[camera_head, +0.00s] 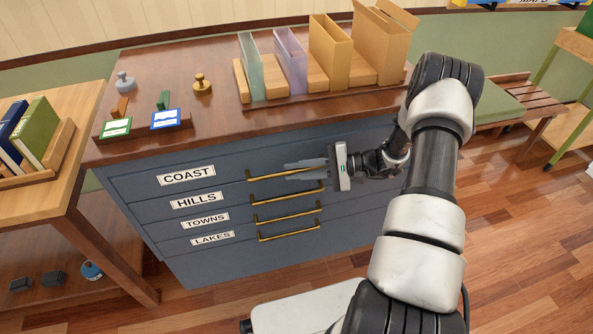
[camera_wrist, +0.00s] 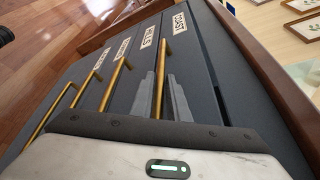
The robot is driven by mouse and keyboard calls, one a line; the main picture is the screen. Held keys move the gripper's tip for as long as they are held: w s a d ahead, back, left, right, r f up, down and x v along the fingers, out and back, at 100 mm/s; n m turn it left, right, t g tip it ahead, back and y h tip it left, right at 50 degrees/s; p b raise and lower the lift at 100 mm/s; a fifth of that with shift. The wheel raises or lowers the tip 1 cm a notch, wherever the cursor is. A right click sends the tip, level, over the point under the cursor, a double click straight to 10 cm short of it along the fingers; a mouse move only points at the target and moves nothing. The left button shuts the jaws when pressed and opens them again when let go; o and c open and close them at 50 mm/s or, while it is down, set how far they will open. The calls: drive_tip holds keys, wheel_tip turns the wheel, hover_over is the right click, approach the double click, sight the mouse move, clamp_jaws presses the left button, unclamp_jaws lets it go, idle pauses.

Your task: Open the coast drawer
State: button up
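The coast drawer (camera_head: 222,178) is the top one in a blue-grey cabinet, labelled COAST, and looks closed. Its brass bar handle (camera_head: 262,176) is partly hidden behind my gripper's fingers. My gripper (camera_head: 305,169) reaches in from the right in front of the handle. In the wrist view, the coast handle (camera_wrist: 166,62) runs between the two fingertips of my gripper (camera_wrist: 162,90). The fingers are apart, one on each side of the bar. I cannot tell whether either touches it. The COAST label (camera_wrist: 180,22) shows beyond the handle.
Below are drawers labelled HILLS (camera_head: 196,200), TOWNS (camera_head: 205,220) and LAKES (camera_head: 212,239), with similar handles close beneath. Stamps (camera_head: 202,84) and file holders (camera_head: 330,50) stand on the cabinet top. A wooden table (camera_head: 75,170) stands at left. Open floor lies at right.

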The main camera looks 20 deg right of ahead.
clamp_jaws()
drive_tip(key=shift+s, duration=0.15)
drive_tip(key=s+p, duration=0.2)
drive_tip(key=s, duration=2.6)
drive_tip(key=shift+s, duration=0.1)
drive_tip(key=shift+o, duration=1.1)
unclamp_jaws()
drive_tip(key=shift+d, duration=0.1)
drive_tip(key=p+v, duration=0.1)
drive_tip(key=v, duration=1.6)
drive_tip(key=shift+p, duration=0.35)
drive_tip(key=shift+d+r, duration=0.1)
drive_tip(key=shift+r, duration=0.05)
